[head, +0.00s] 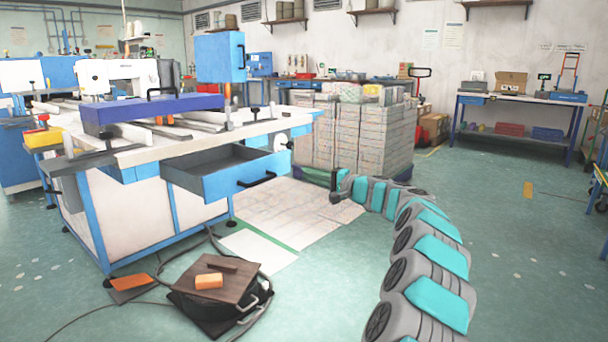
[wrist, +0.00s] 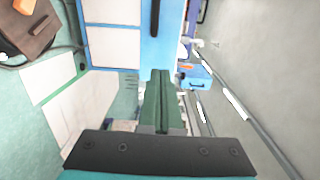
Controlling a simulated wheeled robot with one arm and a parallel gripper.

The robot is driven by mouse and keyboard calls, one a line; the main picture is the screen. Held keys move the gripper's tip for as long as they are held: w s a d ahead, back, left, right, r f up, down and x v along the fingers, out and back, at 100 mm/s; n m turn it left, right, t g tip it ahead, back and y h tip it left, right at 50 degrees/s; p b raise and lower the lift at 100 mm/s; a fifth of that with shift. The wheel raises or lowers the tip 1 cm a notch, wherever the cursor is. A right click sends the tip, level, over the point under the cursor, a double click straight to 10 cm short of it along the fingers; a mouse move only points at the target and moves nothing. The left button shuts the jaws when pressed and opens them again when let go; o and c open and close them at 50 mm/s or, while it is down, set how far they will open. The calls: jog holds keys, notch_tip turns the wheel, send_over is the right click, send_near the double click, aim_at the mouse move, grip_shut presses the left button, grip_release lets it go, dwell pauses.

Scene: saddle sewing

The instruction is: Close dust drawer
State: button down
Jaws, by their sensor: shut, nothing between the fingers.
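The dust drawer (head: 222,180) is pulled out of the front of the sewing workbench (head: 140,152) in the head view. It has a blue front, a grey inside that looks empty, and a black handle (head: 257,179). My gripper (head: 334,174) is to the right of the drawer front, apart from it. In the wrist view my gripper's green fingers (wrist: 161,73) are shut together with nothing between them. A blue panel with a black handle (wrist: 154,17) shows ahead of the fingertips there and looks like the drawer front.
A pallet stack of boxes (head: 352,135) stands behind my gripper. A low dark box with a brown top (head: 225,282) and an orange block (head: 209,281) sits on the floor, with cables around it. The floor right of my arm is mostly clear.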

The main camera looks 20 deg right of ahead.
aim_at(274, 166)
jog(key=p+x, duration=0.2)
jog(key=x, duration=1)
jog(key=shift+a, duration=0.1)
